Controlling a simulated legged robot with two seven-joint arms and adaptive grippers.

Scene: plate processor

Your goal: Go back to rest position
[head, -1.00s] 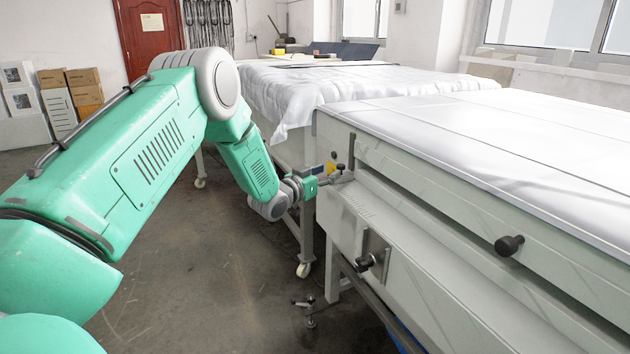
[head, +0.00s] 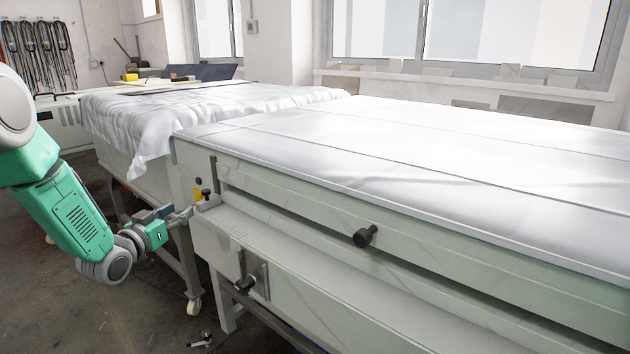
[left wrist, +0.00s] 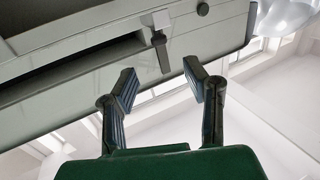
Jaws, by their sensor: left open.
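The plate processor (head: 330,212) is a long pale grey machine with a white cover on top. My left gripper (head: 190,211) is at its near-left end, beside the small yellow part and latch at the corner. In the left wrist view my left gripper (left wrist: 158,82) is open with nothing between its two ribbed fingers. A grey latch handle (left wrist: 161,52) on the machine shows beyond the fingertips; a gap to it seems visible, but the distance is hard to judge. My right gripper is in neither view.
Black knobs (head: 365,236) stick out from the machine's front. A second table with a draped white cloth (head: 215,108) stands behind it at the left. Legs and casters stand below my left arm. Open floor (head: 110,315) lies at the lower left.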

